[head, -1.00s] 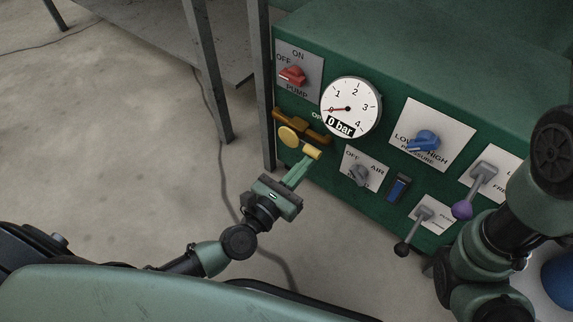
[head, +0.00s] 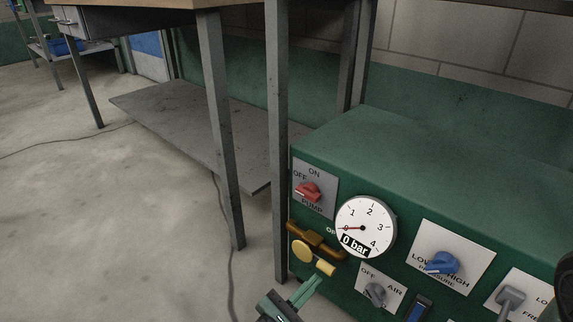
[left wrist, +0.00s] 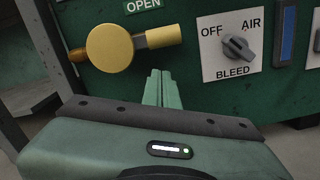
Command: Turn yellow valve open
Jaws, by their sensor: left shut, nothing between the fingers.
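The yellow valve (head: 302,250) is on the lower left of the green panel's front, attached to a brass-coloured pipe piece. Its round hub and short handle also show in the left wrist view (left wrist: 110,48). There the handle points right and slightly up, below a green OPEN label (left wrist: 143,5). My left gripper (head: 314,281) is shut and empty, its fingertips just below the handle's end. In the left wrist view its fingers (left wrist: 161,76) point up at the panel, below the handle, with a small gap visible.
A round gauge (head: 366,227) reads 0 bar. The red pump switch (head: 309,191) is above the valve. The grey air/bleed knob (left wrist: 237,47) is right of it, with a blue rocker switch (left wrist: 286,32) beyond. A metal table leg (head: 277,150) stands close left of the panel.

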